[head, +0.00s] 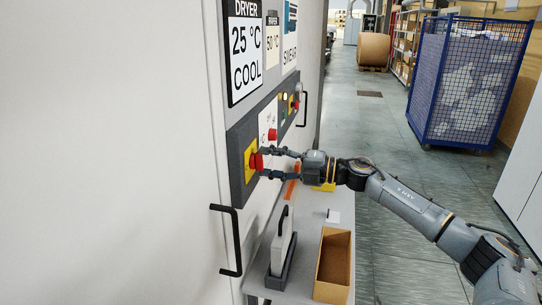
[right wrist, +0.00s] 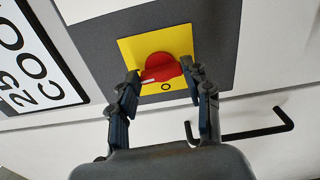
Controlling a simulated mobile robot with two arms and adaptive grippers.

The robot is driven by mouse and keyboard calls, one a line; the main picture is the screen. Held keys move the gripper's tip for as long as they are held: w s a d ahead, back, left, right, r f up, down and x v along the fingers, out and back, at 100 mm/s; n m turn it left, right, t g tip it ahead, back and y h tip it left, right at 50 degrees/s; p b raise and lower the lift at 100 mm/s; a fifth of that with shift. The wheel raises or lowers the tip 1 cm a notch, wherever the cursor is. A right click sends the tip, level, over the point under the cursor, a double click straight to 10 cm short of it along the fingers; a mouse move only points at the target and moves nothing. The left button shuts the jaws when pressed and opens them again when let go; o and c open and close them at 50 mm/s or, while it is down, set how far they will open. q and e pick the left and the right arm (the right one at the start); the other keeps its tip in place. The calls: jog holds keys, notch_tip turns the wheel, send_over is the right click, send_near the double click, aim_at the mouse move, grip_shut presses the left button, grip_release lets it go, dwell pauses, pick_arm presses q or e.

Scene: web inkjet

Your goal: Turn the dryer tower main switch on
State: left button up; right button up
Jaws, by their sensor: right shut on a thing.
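The dryer tower main switch is a red rotary knob (right wrist: 162,67) on a yellow square plate (right wrist: 127,49), set in a dark grey panel. An "O" mark shows on the plate below the knob. In the head view the red knob (head: 257,161) is at the left end of the panel, under the "DRYER 25 °C COOL" sign (head: 245,48). My right gripper (head: 262,164) reaches in from the right, its fingers shut on the knob's two sides. In the right wrist view the fingers (right wrist: 160,75) flank the knob. My left gripper is not in view.
A black handle (head: 232,240) sticks out below the panel, another (head: 303,108) to its right. A table holds an open cardboard box (head: 333,262) and a grey holder (head: 281,262). A blue mesh cage (head: 470,80) stands at the back right. The aisle floor is clear.

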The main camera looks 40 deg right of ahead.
jog(key=shift+r+m+p, duration=0.15)
jog(key=shift+m+p, duration=0.15)
jog(key=shift+m, duration=0.2)
jog(key=o, duration=0.9)
jog(key=shift+o, duration=1.3)
jog(key=shift+w+a, duration=0.1)
jog(key=shift+w, duration=0.05)
jog(key=v, duration=1.2)
